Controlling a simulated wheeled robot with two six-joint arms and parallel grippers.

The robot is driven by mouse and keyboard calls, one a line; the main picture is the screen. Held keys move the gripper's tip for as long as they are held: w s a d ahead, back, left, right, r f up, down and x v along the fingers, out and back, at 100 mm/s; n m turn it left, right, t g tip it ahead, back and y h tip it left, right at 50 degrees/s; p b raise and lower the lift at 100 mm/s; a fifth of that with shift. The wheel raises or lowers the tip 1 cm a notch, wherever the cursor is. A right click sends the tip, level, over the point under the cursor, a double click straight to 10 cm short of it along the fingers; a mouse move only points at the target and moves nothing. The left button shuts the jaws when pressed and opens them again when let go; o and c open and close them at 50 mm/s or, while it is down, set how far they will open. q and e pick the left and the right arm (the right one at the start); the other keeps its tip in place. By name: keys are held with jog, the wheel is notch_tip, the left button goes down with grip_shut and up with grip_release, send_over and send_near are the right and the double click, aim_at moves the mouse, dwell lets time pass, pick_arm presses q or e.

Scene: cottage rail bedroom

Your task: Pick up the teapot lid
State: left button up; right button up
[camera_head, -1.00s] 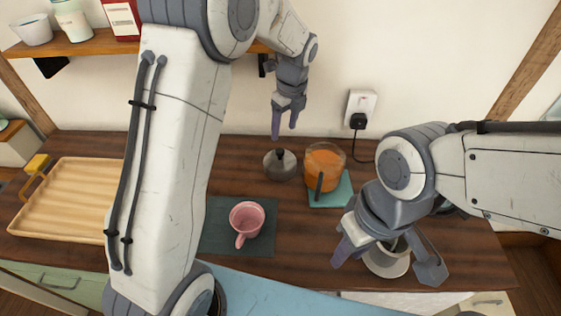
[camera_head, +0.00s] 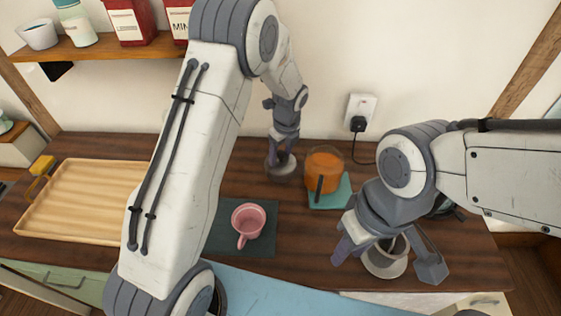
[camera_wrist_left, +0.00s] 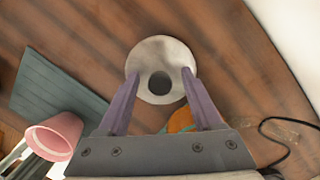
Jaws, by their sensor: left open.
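The teapot lid, a round grey metal disc with a dark knob, lies on the wooden counter and shows in the head view (camera_head: 282,173) and in the left wrist view (camera_wrist_left: 147,57). My left gripper (camera_head: 281,158) is over the lid and partly hides it. In the left wrist view its open fingers (camera_wrist_left: 160,78) lie on either side of the lid, with the dark knob between them; I cannot tell whether they touch it. My right gripper (camera_head: 388,255) has its fingers spread around a pale round vessel (camera_head: 386,266) at the front right.
A pink mug (camera_head: 247,222) sits on a dark mat at the front. A wooden tray (camera_head: 85,200) is at left. A cord hangs from the wall socket (camera_head: 361,106).

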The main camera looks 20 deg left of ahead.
pick_arm(q)
jog(key=shift+c, duration=0.4)
grip_shut()
jog(key=shift+r, duration=0.1)
